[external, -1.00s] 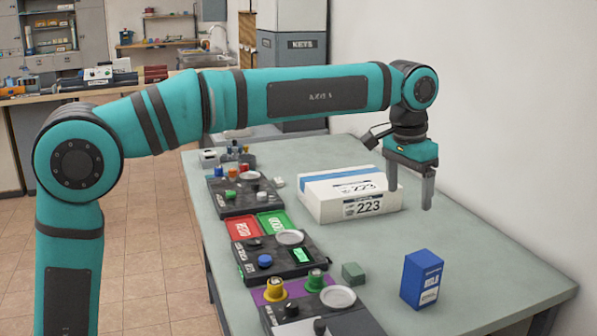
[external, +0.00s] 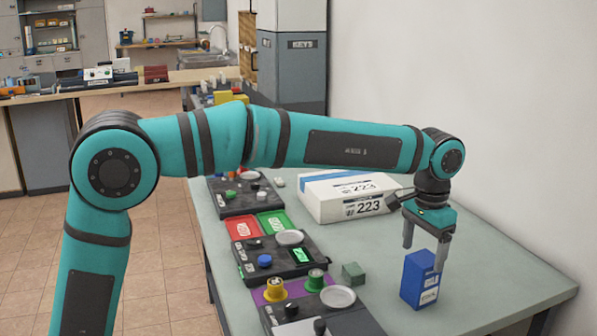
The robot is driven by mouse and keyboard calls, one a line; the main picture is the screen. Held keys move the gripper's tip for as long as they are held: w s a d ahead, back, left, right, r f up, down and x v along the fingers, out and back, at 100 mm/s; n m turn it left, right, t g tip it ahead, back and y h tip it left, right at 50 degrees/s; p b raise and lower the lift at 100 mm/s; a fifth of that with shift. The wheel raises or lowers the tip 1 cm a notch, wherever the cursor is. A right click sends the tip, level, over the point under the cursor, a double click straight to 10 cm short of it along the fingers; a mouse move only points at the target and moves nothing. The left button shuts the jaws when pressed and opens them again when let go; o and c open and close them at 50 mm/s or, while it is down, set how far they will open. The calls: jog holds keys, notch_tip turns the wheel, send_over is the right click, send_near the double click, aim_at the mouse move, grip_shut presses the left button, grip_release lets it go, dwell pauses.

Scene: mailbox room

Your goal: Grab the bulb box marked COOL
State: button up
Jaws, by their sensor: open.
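A small blue box (external: 417,281) with a pale label on its side stands upright on the grey-green table (external: 490,288), toward the near right. Its print is too small to read, so I cannot tell whether it is marked COOL. My gripper (external: 424,258) is open and points down at the box. One finger hangs at the left of the box's top, and the other overlaps its right side in the picture. I cannot tell whether either finger touches it.
A white box marked 223 (external: 345,209) lies farther back on the table. Dark control panels (external: 268,262), red and green trays (external: 272,225) and a small green block (external: 353,273) line the left side. The table is clear right of the blue box.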

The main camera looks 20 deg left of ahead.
aim_at(422, 275)
jog(key=shift+s+d+f, duration=0.1)
jog(key=shift+d+f, duration=0.05)
jog(key=shift+f, duration=1.55)
jog(key=shift+s+d+f, duration=0.1)
jog(key=shift+d+f, duration=0.05)
jog(key=shift+f, duration=1.55)
jog(key=c, duration=1.1)
jog(key=shift+r, duration=0.1)
